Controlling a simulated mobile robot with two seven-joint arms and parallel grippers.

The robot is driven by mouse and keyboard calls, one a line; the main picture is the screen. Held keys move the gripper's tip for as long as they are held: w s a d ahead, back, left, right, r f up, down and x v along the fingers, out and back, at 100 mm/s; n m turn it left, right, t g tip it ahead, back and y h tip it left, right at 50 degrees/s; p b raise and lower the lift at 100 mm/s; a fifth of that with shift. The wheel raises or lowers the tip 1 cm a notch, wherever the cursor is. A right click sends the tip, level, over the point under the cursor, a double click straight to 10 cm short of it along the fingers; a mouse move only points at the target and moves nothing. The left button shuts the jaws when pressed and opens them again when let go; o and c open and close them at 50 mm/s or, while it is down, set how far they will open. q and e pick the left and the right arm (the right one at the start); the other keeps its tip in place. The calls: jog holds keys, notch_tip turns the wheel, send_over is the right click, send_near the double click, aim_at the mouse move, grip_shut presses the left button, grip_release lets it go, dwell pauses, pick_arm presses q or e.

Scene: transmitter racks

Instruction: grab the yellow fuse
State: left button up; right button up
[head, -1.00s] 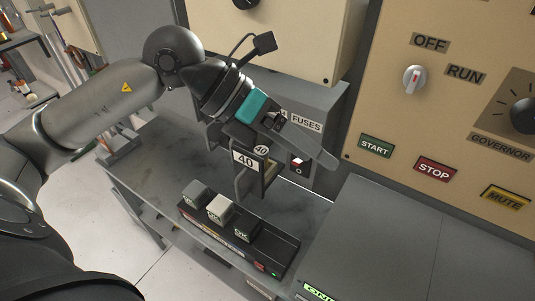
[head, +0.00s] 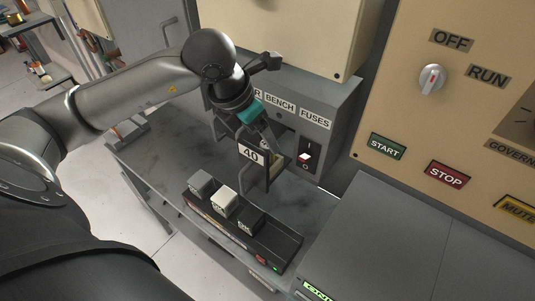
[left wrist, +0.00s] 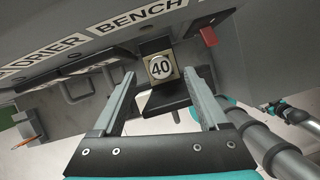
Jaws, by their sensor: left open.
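In the head view the open fuse holder has a white "40" plate (head: 250,154) and a handle, and the fuse inside is mostly hidden. My left gripper (head: 266,137) is open in front of the box, over the holder. In the left wrist view its fingers (left wrist: 160,80) lie either side of the fuse, apart from it. My right gripper is not in view.
The grey fuse box (head: 330,98) carries a switch (head: 305,158) just right of the holder. A black tester (head: 282,243) with grey, white and black blocks stands on the bench (head: 150,150) in front. A cream control panel (head: 460,120) rises at the right.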

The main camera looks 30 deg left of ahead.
aim_at(265, 145)
pick_arm(q)
jog(key=shift+s+p+x, duration=0.2)
jog(key=shift+p+x, duration=0.1)
jog(key=shift+x, duration=2.7)
jog(key=shift+f, duration=0.1)
jog(key=shift+c, duration=0.3)
grip_shut()
